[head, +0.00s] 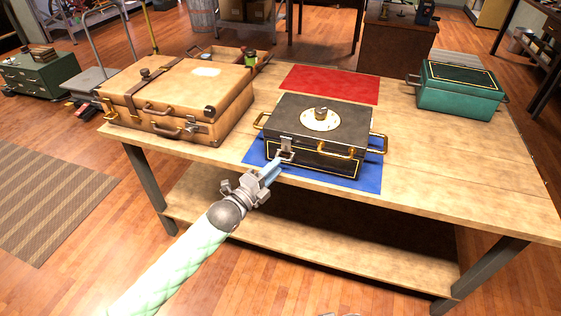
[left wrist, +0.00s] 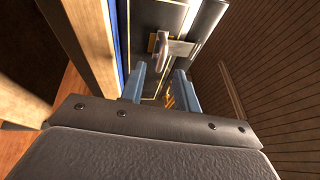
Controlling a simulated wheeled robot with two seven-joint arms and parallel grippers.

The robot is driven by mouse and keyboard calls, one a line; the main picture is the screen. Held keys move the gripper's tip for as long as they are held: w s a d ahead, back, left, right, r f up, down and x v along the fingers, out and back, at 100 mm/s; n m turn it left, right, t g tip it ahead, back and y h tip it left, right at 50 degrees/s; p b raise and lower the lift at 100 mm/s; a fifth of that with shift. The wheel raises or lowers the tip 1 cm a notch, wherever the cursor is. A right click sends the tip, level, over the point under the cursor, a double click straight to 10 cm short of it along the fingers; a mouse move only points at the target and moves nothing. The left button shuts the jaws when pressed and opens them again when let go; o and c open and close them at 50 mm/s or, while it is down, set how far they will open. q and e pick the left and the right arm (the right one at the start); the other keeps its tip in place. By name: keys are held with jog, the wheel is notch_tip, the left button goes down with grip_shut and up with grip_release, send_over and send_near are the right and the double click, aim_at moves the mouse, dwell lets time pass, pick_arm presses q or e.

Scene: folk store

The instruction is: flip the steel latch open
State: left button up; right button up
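The black case (head: 318,130) with gold trim lies on a blue mat (head: 372,187) on the wooden table, its lid down. A steel latch (head: 286,146) hangs on its front face, left of centre. My left gripper (head: 274,168) is just in front of the latch, at the table's near edge.
A tan suitcase (head: 180,92) stands left of the black case. A red mat (head: 330,84) lies behind it. A green box (head: 459,92) stands at the back right. The table (head: 455,165) is clear to the right of the black case.

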aim_at(285, 150)
pick_arm(q)
jog(key=shift+x, duration=1.65)
grip_shut()
